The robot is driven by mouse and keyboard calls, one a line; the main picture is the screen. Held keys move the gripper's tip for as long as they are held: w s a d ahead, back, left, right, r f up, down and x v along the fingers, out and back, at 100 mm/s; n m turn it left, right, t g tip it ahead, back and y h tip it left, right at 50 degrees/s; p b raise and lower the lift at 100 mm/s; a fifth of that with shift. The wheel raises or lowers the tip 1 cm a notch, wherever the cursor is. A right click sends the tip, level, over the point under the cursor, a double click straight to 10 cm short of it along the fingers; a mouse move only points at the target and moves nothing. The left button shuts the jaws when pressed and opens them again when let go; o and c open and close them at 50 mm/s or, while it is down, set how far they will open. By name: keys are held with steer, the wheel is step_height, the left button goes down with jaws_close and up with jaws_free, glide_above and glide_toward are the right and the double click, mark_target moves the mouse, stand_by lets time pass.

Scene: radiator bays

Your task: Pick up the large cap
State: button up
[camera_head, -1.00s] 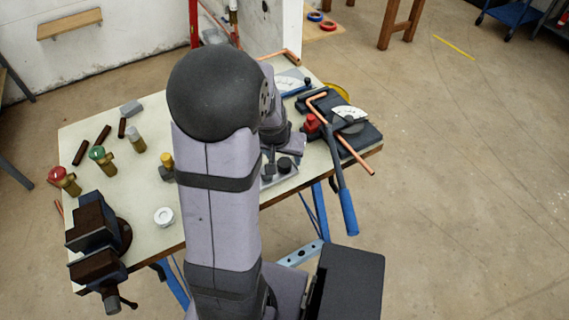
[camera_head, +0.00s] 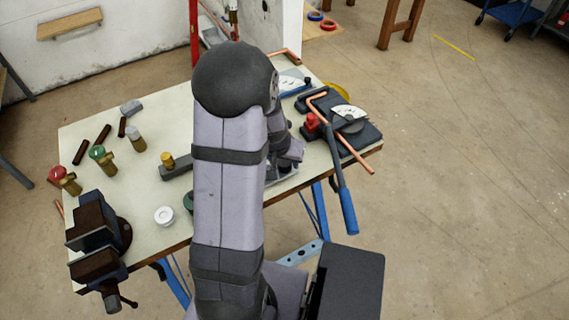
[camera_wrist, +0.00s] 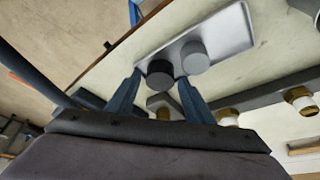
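In the wrist view, a pale grey tray (camera_wrist: 228,32) bears two round caps side by side: a dark cap (camera_wrist: 159,73) and a mid-grey cap (camera_wrist: 195,56). They look close in size, so I cannot tell surely which is the large one. My gripper (camera_wrist: 160,78) is open, its two blue-grey fingers either side of the dark cap in the picture. Nothing is held. I cannot tell how far the fingertips are above it. In the head view my arm hides most of the tray (camera_head: 283,179) and the fingers; one dark cap (camera_head: 285,168) shows partly.
A copper pipe (camera_head: 340,135) lies in a bender with a blue-handled lever (camera_head: 348,210) at the right. A vise (camera_head: 95,240) stands at the left front corner. Valves with red (camera_head: 56,174) and green (camera_head: 97,153) tops and a white roll (camera_head: 164,215) are on the bench's left.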

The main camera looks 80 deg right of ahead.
steer(key=c, duration=0.8)
steer(key=shift+o, duration=0.2)
